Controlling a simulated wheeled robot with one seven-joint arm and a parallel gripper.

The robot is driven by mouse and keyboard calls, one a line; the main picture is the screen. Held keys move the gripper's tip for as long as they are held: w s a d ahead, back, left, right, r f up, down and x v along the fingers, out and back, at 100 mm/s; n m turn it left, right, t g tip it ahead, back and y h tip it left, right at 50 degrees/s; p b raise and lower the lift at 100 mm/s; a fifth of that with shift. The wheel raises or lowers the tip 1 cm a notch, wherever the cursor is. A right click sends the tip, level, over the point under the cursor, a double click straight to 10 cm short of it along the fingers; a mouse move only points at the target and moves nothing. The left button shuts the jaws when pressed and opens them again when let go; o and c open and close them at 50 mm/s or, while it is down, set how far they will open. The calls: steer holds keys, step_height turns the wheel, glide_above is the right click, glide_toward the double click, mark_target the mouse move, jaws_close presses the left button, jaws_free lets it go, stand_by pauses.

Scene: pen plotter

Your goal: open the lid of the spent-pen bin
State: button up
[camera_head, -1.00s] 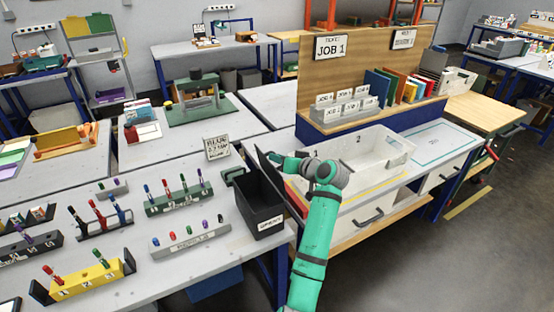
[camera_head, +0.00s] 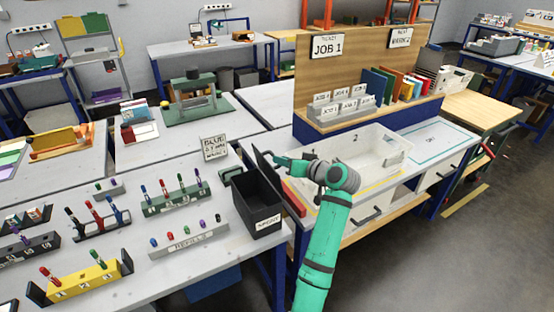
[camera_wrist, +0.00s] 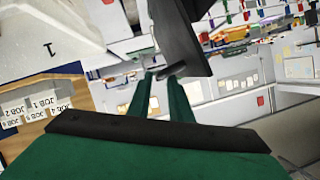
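The spent-pen bin (camera_head: 257,207) is a black open-topped box with a white label, at the table's right edge in the head view. Its dark lid (camera_head: 266,167) stands raised and tilted along the bin's right rear side, so the bin's inside shows. My gripper (camera_head: 277,161) is at the lid's upper part, on its right side. In the wrist view the lid is a dark panel (camera_wrist: 178,32) with a small dark bar (camera_wrist: 186,70) by my fingertips (camera_wrist: 160,77). The two green fingers are apart, with a gap between them. Whether they touch the bar is unclear.
A white tray (camera_head: 398,160) and the job board (camera_head: 350,75) stand right of the bin, close to my arm. Pen racks (camera_head: 188,240) and a small sign (camera_head: 214,149) stand on the table to the left.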

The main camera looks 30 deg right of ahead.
steer(key=v, duration=0.6)
stand_by(0.5)
